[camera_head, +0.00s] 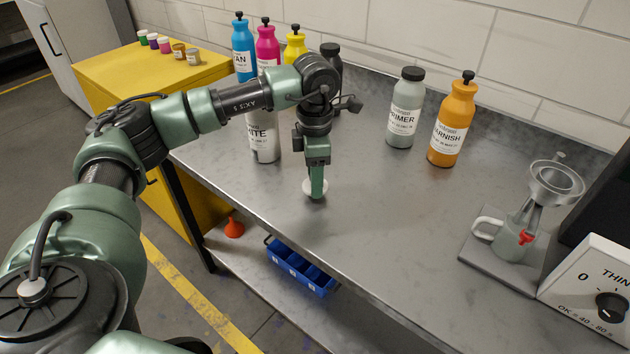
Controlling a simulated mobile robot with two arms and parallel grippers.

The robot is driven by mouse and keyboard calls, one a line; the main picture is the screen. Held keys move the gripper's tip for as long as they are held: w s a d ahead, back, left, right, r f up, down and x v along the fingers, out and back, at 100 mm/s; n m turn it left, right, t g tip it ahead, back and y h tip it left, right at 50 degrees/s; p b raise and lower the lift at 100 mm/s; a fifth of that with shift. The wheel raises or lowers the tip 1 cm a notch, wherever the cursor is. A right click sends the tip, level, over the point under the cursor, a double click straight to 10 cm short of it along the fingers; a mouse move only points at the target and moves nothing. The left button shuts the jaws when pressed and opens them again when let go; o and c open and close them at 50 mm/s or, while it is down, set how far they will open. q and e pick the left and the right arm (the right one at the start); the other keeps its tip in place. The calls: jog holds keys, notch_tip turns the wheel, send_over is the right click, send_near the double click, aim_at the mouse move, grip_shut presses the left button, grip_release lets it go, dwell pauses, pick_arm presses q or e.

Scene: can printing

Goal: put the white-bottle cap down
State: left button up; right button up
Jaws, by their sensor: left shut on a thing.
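My left gripper (316,186) reaches in from the left and points down over the metal table. My right gripper is not in view.
Blue (243,48), magenta (267,44) and yellow (295,42) bottles stand at the back left. A grey primer bottle (404,112) and an orange varnish bottle (452,122) stand right of them. A cup stand (497,262) is at right. The table's middle is clear.

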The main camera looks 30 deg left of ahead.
pick_arm(q)
jog(key=shift+f, duration=0.95)
jog(key=shift+f, duration=0.2)
jog(key=o, duration=1.3)
